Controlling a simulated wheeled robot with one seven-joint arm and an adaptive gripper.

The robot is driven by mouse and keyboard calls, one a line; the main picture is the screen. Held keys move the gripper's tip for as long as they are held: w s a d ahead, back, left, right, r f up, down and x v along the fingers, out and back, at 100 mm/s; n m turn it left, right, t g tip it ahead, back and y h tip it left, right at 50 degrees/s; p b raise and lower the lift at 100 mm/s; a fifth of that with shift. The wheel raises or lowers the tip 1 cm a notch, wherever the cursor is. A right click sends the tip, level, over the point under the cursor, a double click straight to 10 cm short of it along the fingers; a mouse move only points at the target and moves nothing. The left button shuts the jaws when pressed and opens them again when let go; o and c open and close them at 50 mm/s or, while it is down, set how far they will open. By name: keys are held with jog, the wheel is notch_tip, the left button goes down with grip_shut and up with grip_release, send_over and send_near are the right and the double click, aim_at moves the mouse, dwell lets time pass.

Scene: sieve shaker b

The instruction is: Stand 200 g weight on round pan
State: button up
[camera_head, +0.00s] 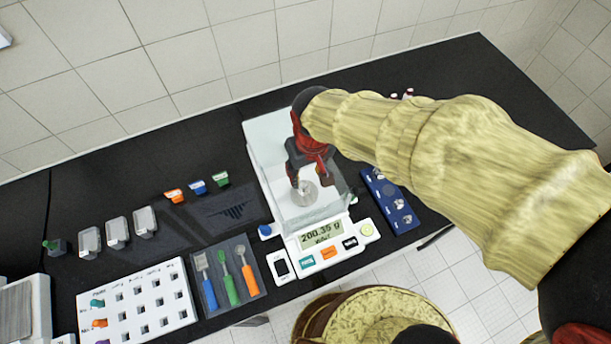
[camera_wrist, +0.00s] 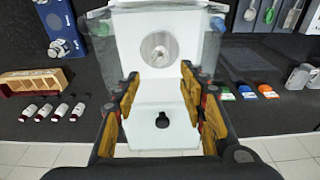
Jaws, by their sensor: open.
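The balance (camera_head: 322,240) stands mid-bench inside a clear glass shield, and its display reads 200.35 g. Its round pan (camera_head: 308,195) is a silver disc; it also shows in the wrist view (camera_wrist: 147,47). A small silver weight (camera_wrist: 160,52) stands on the pan near its middle, seen from above. In the head view it is hard to separate from the pan. My gripper (camera_head: 309,182) is open over the pan, inside the shield area.
A blue weight box (camera_head: 388,200) with several weights lies right of the balance. Glass walls (camera_head: 256,165) surround the pan closely. Left are a tool tray (camera_head: 230,275), a white rack (camera_head: 138,300) and several clips. A wooden rack (camera_wrist: 32,84) and vials show in the wrist view.

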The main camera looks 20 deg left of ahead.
jog(key=shift+s+r, duration=0.1)
jog(key=shift+r, duration=0.45)
jog(key=shift+d, duration=0.1)
jog(key=w+d+r+m+t, duration=0.25)
jog(key=d+r, duration=0.65)
jog(key=d, duration=0.5)
jog(key=s+d+r+m+t, duration=0.1)
jog(key=s+d+r+m, duration=0.1)
jog(key=d, duration=0.6)
jog(key=s+d+r+m+h, duration=0.1)
jog(key=s+d+r+m, duration=0.2)
jog(key=s+d, duration=0.4)
jog(key=shift+d+r+t, duration=0.35)
jog(key=shift+d+r, duration=0.3)
jog(key=shift+r, duration=0.2)
jog(key=shift+m, duration=0.25)
